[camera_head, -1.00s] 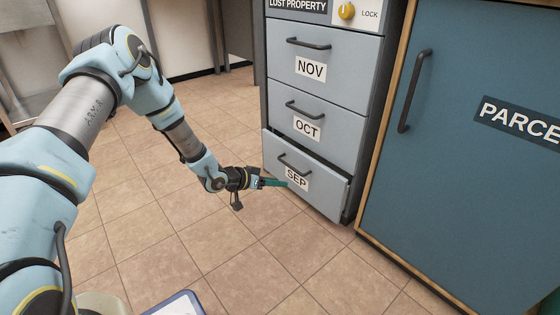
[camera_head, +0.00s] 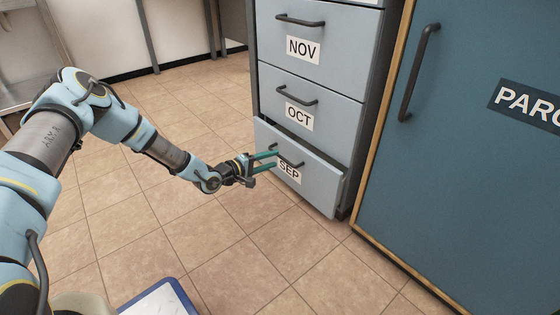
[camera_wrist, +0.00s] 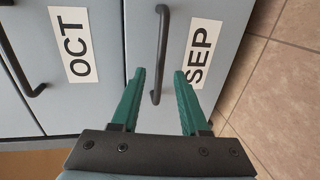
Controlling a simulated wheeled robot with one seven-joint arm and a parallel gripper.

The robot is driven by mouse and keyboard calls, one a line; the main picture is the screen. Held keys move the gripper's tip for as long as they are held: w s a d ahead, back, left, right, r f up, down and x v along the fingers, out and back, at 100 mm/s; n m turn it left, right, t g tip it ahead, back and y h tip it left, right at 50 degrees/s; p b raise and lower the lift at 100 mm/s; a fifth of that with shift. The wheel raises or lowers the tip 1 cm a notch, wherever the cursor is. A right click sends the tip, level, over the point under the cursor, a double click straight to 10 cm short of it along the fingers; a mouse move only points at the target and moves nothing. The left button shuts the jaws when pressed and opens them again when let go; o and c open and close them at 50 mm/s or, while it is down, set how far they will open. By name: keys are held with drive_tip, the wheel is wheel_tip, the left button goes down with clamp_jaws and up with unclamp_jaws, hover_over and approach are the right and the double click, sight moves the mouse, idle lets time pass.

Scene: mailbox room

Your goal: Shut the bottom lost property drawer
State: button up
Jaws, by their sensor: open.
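The bottom drawer (camera_head: 318,183), labelled SEP, stands a little out from the grey-blue lost property cabinet. Its dark bar handle (camera_wrist: 160,55) shows in the wrist view, lying between the two green fingers. My gripper (camera_head: 268,161) is open at the front of this drawer, with its fingertips around the handle's line. In the wrist view, my gripper (camera_wrist: 160,92) has one finger on each side of the handle, with gaps to both. I cannot tell whether the fingertips touch the drawer front. The right finger covers part of the SEP label.
The OCT drawer (camera_head: 335,115) and NOV drawer (camera_head: 345,47) above are shut. A blue parcel cabinet (camera_head: 470,200) with a wooden edge stands close on the right. Tiled floor (camera_head: 240,230) is clear in front. A blue-rimmed white tray (camera_head: 160,302) is at the bottom edge.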

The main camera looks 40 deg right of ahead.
sight(281, 157)
drive_tip(key=shift+b+x, duration=0.65)
drive_tip(key=shift+x, duration=1.6)
clamp_jaws()
